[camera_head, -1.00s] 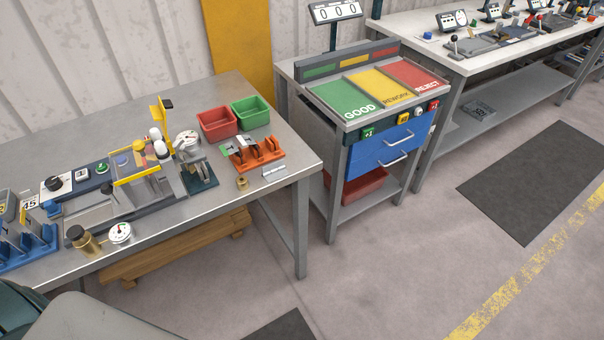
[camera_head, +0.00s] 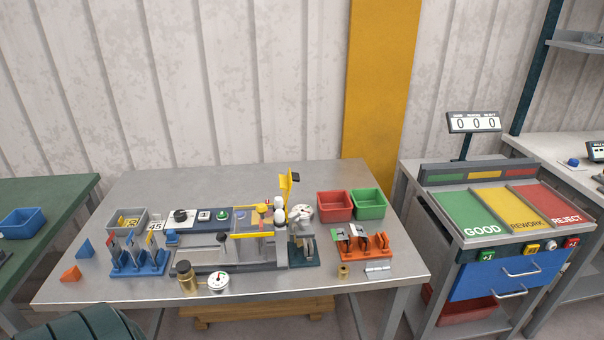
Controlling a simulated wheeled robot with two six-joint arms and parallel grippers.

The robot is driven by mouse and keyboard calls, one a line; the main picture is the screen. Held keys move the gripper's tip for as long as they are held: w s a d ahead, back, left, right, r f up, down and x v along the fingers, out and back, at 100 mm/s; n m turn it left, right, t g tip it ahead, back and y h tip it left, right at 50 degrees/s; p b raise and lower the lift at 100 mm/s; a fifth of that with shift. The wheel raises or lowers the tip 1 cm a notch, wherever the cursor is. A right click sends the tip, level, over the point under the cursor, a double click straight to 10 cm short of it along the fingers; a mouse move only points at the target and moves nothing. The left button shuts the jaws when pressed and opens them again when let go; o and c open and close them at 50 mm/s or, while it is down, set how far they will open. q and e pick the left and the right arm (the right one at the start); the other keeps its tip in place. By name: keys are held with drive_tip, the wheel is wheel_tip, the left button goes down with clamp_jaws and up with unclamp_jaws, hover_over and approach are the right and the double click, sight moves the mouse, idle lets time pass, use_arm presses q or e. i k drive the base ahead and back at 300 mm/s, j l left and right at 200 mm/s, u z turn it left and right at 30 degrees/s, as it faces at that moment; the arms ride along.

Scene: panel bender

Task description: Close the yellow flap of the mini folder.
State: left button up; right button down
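The mini folder (camera_head: 236,256) is the small grey machine in the middle of the steel table. A yellow plate (camera_head: 286,187) with a dark patch stands upright at its right rear. A low yellow bar (camera_head: 252,236) lies level across its front. I cannot tell for sure which yellow part is the flap; the raised plate looks open. White-knobbed levers (camera_head: 279,212) and a round dial (camera_head: 301,213) partly crowd the plate's base. Neither of my grippers is in view.
The table's back left is clear. A sorting cart (camera_head: 448,262) stands right.

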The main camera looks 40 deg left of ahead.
sight(285, 181)
drive_tip(key=i+l+u, duration=0.15)
drive_tip(key=u, duration=0.25)
drive_tip(key=i+l+u, duration=0.15)
drive_tip(key=u, duration=0.3)
drive_tip(key=i+l+u, duration=0.15)
drive_tip(key=u, duration=0.25)
drive_tip(key=k+l, duration=0.05)
drive_tip(key=l, duration=0.05)
